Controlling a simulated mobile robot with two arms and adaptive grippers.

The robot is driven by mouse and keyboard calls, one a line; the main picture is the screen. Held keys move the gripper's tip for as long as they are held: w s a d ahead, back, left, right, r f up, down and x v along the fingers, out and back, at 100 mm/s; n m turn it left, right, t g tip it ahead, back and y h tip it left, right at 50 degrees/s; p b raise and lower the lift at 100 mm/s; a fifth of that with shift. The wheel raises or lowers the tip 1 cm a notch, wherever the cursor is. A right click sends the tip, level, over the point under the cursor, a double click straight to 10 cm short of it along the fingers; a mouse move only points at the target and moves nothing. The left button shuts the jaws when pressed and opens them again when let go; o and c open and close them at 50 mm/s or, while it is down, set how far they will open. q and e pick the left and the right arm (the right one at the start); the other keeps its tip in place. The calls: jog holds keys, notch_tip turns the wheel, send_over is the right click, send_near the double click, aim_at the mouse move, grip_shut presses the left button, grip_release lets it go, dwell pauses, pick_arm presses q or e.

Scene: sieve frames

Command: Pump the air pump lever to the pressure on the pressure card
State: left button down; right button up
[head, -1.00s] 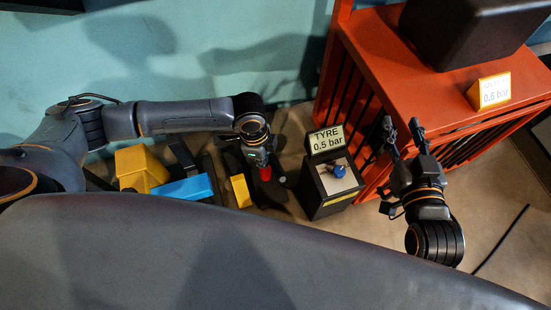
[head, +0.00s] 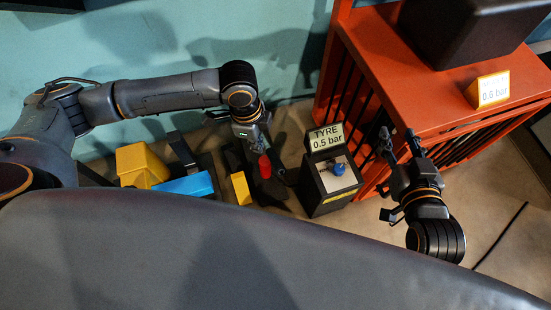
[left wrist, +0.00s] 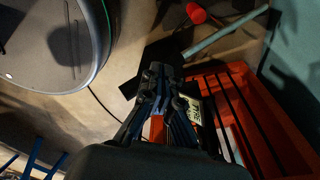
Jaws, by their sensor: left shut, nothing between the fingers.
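The pump's red lever grip (head: 264,166) stands up from the dark pump on the floor in the head view. It also shows as a red knob (left wrist: 195,12) at the top of the left wrist view. My left gripper (head: 281,176) is shut and empty, just right of the red grip. Its fingers (left wrist: 158,76) are together in the left wrist view, apart from the knob. The dark gauge box's display (head: 326,138) reads TYRE 0.5 bar. The yellow pressure card (head: 492,91) reads 0.6 bar. My right gripper (head: 399,134) is open and empty beside the red bench.
The red slatted bench (head: 440,105) carries the card and a dark block (head: 465,30). A blue knob (head: 339,169) sits on the gauge box. Yellow (head: 140,166) and blue (head: 187,186) blocks lie left of the pump.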

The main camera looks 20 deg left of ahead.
pick_arm(q)
jog(key=shift+a+r, duration=0.2)
jog(key=shift+r, duration=1.95)
